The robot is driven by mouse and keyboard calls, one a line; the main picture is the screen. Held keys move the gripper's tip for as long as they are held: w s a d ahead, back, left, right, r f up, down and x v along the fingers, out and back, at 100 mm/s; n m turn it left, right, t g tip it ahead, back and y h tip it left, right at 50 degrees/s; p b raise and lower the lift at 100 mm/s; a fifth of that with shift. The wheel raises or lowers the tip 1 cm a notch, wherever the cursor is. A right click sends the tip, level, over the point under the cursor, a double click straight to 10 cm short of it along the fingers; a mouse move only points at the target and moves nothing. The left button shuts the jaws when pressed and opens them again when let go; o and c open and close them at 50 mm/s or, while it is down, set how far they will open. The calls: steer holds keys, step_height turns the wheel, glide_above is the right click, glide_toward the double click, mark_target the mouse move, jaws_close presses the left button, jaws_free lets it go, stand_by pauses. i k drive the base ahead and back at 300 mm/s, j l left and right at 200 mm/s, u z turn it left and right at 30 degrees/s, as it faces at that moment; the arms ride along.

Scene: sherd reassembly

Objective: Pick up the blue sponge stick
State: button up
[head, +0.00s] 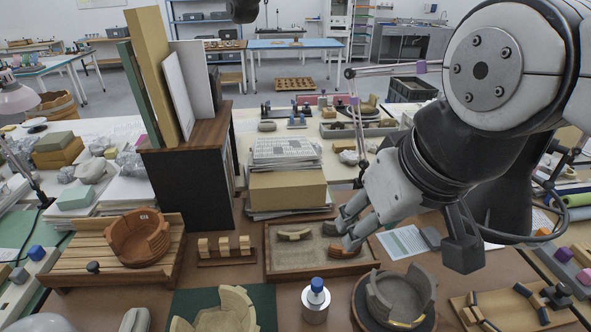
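A small blue-topped piece (317,285) stands upright in a metal pot (315,306) at the front centre of the table. It is the likeliest match for the blue sponge stick, though its lower part is hidden and I cannot be sure. My gripper (344,229) is above the right side of a wooden tray (268,262), behind and a little right of the pot. Its two fingers look apart, with nothing visible between them. It does not touch the pot or the blue piece.
A grey part-built bowl (398,294) stands right of the pot, and a cream part-built vessel (236,308) stands left. Terracotta sherds (138,235) rest on a slatted stand. A cardboard box (287,190) with papers on it stands behind the tray. Another blue-topped item (37,253) is far left.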

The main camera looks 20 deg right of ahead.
mark_target(316, 294)
steer(key=j+u, duration=0.35)
steer(key=k+j+u, duration=0.1)
steer(key=j+u, duration=0.2)
